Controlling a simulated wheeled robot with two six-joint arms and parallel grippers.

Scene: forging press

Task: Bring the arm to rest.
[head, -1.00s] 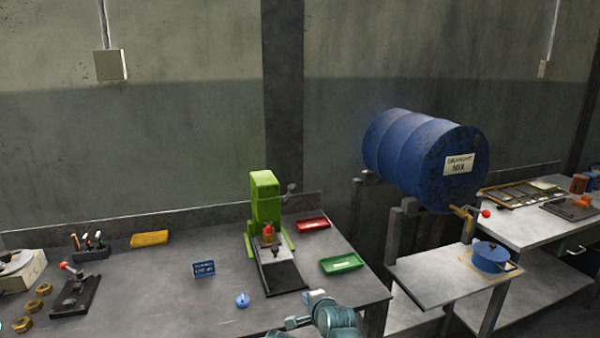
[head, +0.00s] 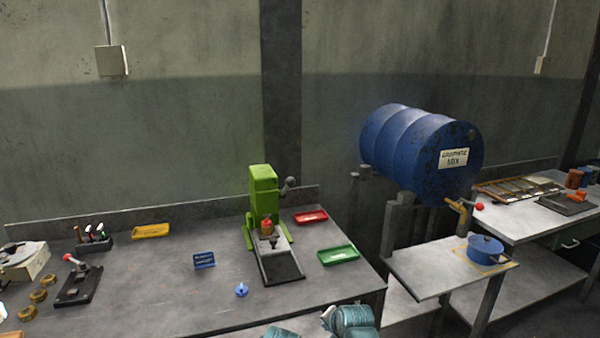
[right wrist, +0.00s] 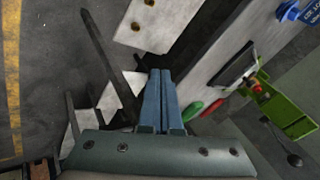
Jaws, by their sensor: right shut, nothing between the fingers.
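My right arm (head: 350,318) shows at the bottom edge of the head view, in front of the workbench's front edge. In the right wrist view my right gripper (right wrist: 160,76) has its two blue fingers side by side, shut and empty. It points past the bench edge, with the floor and grey stand parts beyond it. Nothing touches the fingertips. My left gripper is not in view.
The workbench (head: 140,300) holds a green press (head: 263,190), a red tray (head: 310,217), a green tray (head: 338,254) and a blue knobbed piece (head: 241,290). A blue drum (head: 415,150) and a blue pot (head: 486,252) stand to the right.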

